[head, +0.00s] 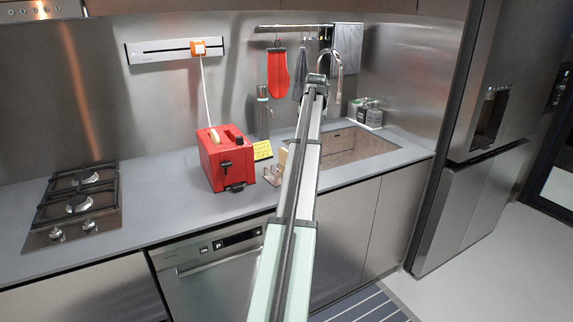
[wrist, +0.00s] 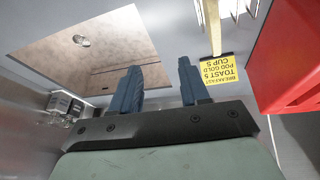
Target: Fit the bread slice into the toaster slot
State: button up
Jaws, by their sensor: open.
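The red toaster (head: 226,172) stands on the counter left of my arm in the head view, with dark openings on top. A pale, bread-coloured piece (head: 214,137) shows in its left opening. A bread slice (head: 283,159) stands in a small rack (head: 272,176) right of the toaster, partly hidden by my arm. In the wrist view, the slice (wrist: 213,28) shows edge-on at the top, and the toaster (wrist: 290,60) is at the right edge. My gripper (wrist: 158,88) is open, with nothing between its blue fingers, apart from the slice; my arm hides it in the head view.
A yellow card (head: 262,150) stands behind the rack, right of the toaster. The sink (head: 345,146) is right of my arm. A hob (head: 75,205) lies at the left. Counter between hob and toaster is clear.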

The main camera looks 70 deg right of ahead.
jog(key=w+a+r+n+y, duration=0.2)
jog(key=w+a+r, duration=0.2)
jog(key=w+a, duration=0.15)
jog(key=shift+t, duration=0.4)
jog(key=x, duration=0.9)
jog(key=d+x, duration=0.1)
jog(key=x, duration=0.4)
jog(key=shift+s, duration=0.1)
grip_shut()
